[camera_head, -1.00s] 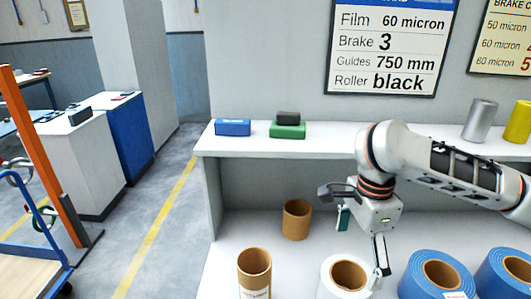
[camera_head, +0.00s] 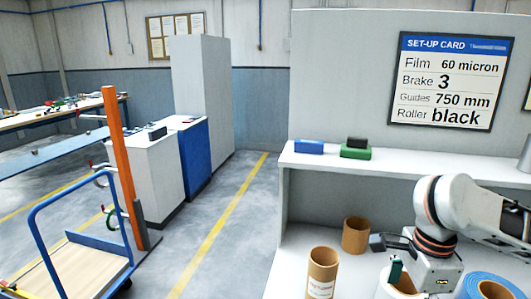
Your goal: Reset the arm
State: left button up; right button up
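My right arm comes in from the right, and its gripper (camera_head: 408,282) is low at the right, over the shelf unit's lower level. Its fingers look spread apart with nothing between them; the lower finger is partly cut off by the bottom edge. A white roll (camera_head: 386,291) with a brown core is just below and behind the fingers; I cannot tell if they touch. My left gripper is not in view.
Cardboard tubes (camera_head: 322,272) and (camera_head: 356,235) stand on the lower shelf, and a blue roll (camera_head: 478,284) is at right. The upper shelf (camera_head: 400,172) holds a blue block (camera_head: 309,147) and a green block (camera_head: 355,152). A trolley (camera_head: 85,268) stands left; floor between is clear.

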jog(key=w+a+f+m+t+y, duration=0.1)
jog(key=a+f+m+t+y, duration=0.15)
jog(key=a+f+m, duration=0.6)
jog(key=w+a+f+m+t+y, duration=0.1)
jog(key=a+f+m+t, duration=0.3)
jog(key=m, duration=0.7)
jog(key=s+d+f+m+h, duration=0.35)
jog(key=s+d+m, duration=0.25)
jog(key=d+m, duration=0.6)
jog(key=s+d+f+m+h, duration=0.4)
jog(key=d+m, duration=0.5)
jog(key=m, duration=0.5)
jog(key=a+f+m+t+y, duration=0.3)
jog(key=a+f+y, duration=0.3)
jog(key=a+f, duration=0.7)
jog(key=shift+w+a+f+t+y, duration=0.25)
jog(key=shift+a+t, duration=0.4)
jog(key=shift+a, duration=0.35)
jog(key=shift+r, duration=0.1)
